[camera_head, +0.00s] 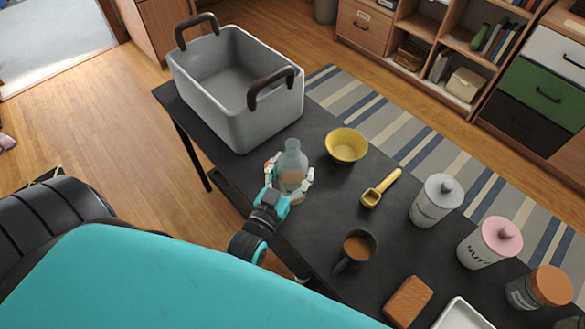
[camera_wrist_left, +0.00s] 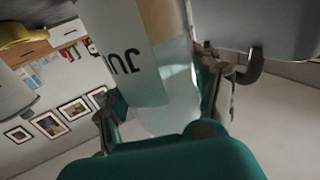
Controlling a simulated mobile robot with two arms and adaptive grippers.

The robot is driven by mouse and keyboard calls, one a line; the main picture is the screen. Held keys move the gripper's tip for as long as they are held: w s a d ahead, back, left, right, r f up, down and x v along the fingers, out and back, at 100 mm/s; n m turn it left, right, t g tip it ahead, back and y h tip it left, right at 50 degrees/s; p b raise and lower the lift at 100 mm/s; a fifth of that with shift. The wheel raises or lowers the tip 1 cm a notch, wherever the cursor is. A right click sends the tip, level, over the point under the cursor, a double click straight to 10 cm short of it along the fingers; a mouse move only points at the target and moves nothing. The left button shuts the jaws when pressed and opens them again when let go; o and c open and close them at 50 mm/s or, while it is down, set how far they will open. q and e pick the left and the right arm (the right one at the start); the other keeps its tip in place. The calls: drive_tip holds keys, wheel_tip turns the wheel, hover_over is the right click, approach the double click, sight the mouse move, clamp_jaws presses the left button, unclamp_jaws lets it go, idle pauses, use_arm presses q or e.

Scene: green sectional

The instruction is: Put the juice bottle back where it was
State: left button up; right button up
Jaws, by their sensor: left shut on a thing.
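The juice bottle (camera_head: 292,162) is clear with a pale brownish band and stands about upright at the near edge of the dark table (camera_head: 325,215). My left gripper (camera_head: 290,186) is shut on it, with a finger on each side of its lower part. In the left wrist view the bottle (camera_wrist_left: 150,70) fills the middle, with dark letters on its side, between the fingers of the gripper (camera_wrist_left: 165,105). I cannot tell whether its base touches the table. My right gripper is not in view.
A grey bin (camera_head: 235,85) with brown handles stands behind left of the bottle. A yellow bowl (camera_head: 346,145), a yellow scoop (camera_head: 381,188), a dark mug (camera_head: 357,249) and lidded jars (camera_head: 436,200) stand to the right. A brown block (camera_head: 408,301) and white tray (camera_head: 462,315) lie near right.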

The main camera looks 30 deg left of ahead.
use_arm(q)
drive_tip(key=o, duration=1.7)
drive_tip(key=shift+c, duration=0.2)
drive_tip(key=s+b, duration=0.1)
drive_tip(key=s, duration=1.1)
drive_tip(key=shift+d, duration=0.35)
drive_tip(key=shift+r, duration=0.1)
